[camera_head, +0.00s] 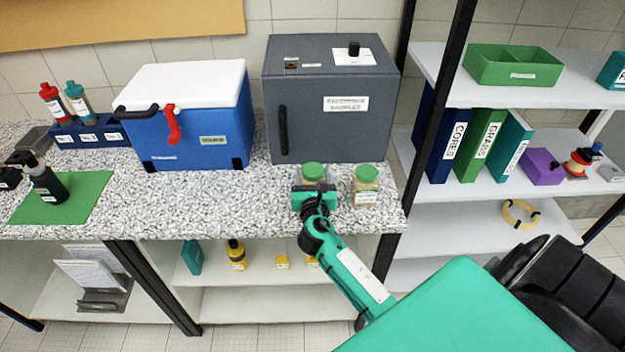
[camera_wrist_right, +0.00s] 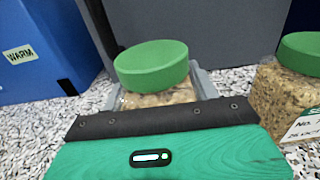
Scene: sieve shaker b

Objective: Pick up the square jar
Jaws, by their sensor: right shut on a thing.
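A jar with a green lid (camera_head: 312,171) stands on the speckled counter in front of the grey cabinet. In the right wrist view its round green lid (camera_wrist_right: 152,65) and pale grainy contents show between the grey fingers of my right gripper (camera_wrist_right: 155,92). My right gripper also shows in the head view (camera_head: 313,188), shut on this jar, its body hiding the jar's lower part. A second green-lidded jar (camera_head: 365,186) with a white label stands just to the right, apart from the gripper; it shows in the wrist view too (camera_wrist_right: 280,103). My left gripper is not in view.
A grey cabinet (camera_head: 330,115) stands close behind the jars. A blue cooler box (camera_head: 195,125) with a white lid is to the left. A green mat (camera_head: 85,195) with a dark pump bottle lies far left. The counter (camera_head: 210,205) is clear in front of the cooler.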

